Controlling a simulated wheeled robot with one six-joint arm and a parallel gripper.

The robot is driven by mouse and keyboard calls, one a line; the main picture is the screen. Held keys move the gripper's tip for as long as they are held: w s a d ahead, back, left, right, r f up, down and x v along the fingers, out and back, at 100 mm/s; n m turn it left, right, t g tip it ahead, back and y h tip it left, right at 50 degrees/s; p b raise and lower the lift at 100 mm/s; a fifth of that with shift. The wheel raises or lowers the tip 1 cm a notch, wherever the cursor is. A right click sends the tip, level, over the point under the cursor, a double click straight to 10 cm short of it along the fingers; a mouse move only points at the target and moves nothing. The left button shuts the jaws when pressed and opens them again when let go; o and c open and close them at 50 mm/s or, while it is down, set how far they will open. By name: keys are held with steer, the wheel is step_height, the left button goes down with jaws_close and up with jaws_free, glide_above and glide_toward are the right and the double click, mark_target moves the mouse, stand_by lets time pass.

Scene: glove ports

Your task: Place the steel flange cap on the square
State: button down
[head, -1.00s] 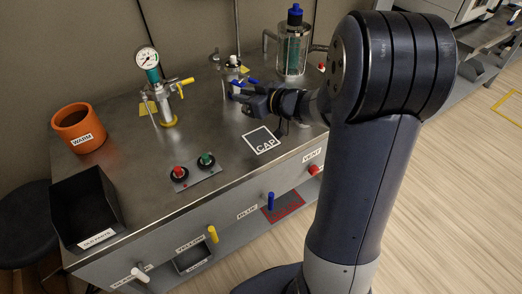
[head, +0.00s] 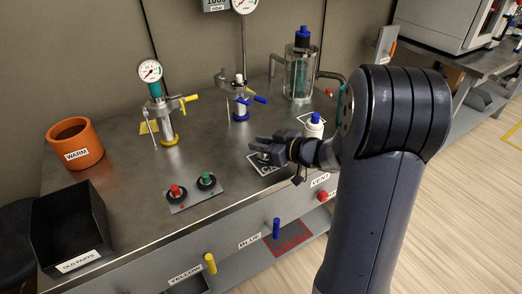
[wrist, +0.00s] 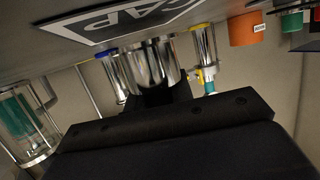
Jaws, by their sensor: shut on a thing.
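My gripper (head: 265,147) is low over the front middle of the bench, shut on the steel flange cap. The cap shows in the wrist view as a shiny steel cylinder (wrist: 150,66) in front of the dark jaws (wrist: 165,95). In the head view the jaws mostly hide it. The black square with a white border and the word CAP (head: 262,168) lies just under my gripper, partly covered; it also shows in the wrist view (wrist: 120,20), where the picture is upside down. The cap is close to the square; I cannot tell whether they touch.
A white bottle with a blue top (head: 314,127) stands right beside my wrist. A blue-handled valve post (head: 240,106) and a yellow-handled gauge post (head: 167,125) stand behind. A red and green button panel (head: 191,191) is to the left. An orange WARM pot (head: 76,144) stands far left.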

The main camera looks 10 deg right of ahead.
steer(key=shift+f, duration=0.6)
steer(key=shift+f, duration=0.15)
steer(key=c, duration=1.2)
jaws_free()
steer(key=shift+c, duration=0.2)
steer(key=shift+r, duration=0.2)
steer(key=shift+s+d+r, duration=0.1)
steer(key=shift+s+d, duration=0.1)
steer(key=p+v, duration=0.2)
steer(key=v, duration=0.9)
steer(key=shift+s+d+p, duration=0.1)
steer(key=shift+s+p, duration=0.1)
steer(key=shift+p, duration=0.15)
